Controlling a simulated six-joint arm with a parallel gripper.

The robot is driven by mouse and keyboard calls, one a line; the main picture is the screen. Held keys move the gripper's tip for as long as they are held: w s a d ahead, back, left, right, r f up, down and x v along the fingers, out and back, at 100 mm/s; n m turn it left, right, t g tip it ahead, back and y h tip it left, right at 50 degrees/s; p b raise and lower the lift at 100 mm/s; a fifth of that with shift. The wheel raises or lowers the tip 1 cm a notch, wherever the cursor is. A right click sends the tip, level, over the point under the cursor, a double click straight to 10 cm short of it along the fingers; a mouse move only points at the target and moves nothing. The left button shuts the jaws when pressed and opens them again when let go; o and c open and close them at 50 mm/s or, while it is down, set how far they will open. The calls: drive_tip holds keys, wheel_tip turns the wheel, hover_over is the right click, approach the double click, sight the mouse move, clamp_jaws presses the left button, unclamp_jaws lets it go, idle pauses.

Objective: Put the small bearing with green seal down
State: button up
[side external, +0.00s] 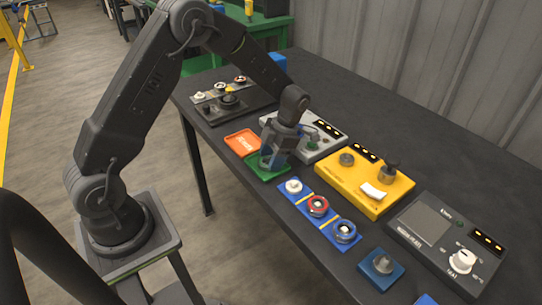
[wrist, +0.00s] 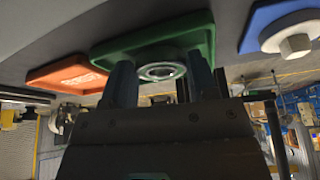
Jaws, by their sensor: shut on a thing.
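My gripper (side external: 274,158) points down over the green tray (side external: 268,174). In the wrist view its two fingers (wrist: 161,80) are shut on the small bearing (wrist: 160,71), a grey ring with a pale inner band. The bearing is close to the green tray (wrist: 110,52), within its outline. I cannot tell whether the bearing touches the tray floor. The green of its seal does not show clearly. In the side view the fingers mostly hide the bearing.
An orange tray (side external: 242,142) adjoins the green one; it also shows in the wrist view (wrist: 68,74). A blue strip (side external: 328,222) with several round parts lies on the near side. A grey box (side external: 300,142) and a yellow box (side external: 362,186) stand behind. Bare table lies at the far right.

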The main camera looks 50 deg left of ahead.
drive_tip(key=o, duration=0.8)
drive_tip(key=shift+s+f, duration=0.2)
drive_tip(key=shift+f, duration=0.45)
drive_tip(key=shift+c, duration=0.2)
drive_tip(key=a+v, duration=0.1)
drive_tip(key=v, duration=1.2)
drive_tip(key=s+d+r+m+t, duration=0.2)
drive_tip(key=s+d+r+m, duration=0.15)
drive_tip(key=r+m, duration=0.3)
drive_tip(key=s+d+r+m+t, duration=0.2)
drive_tip(key=s+m+t, duration=0.2)
drive_tip(key=s+m, duration=0.6)
drive_tip(key=s+d+r+m+t, duration=0.1)
drive_tip(key=s+r+m+t, duration=0.2)
drive_tip(key=s+m, duration=0.7)
drive_tip(key=shift+s+d+r+m+t+h, duration=0.25)
drive_tip(key=shift+d+r+m+t+h, duration=0.2)
drive_tip(key=shift+m, duration=3.2)
drive_tip(key=shift+f, duration=0.1)
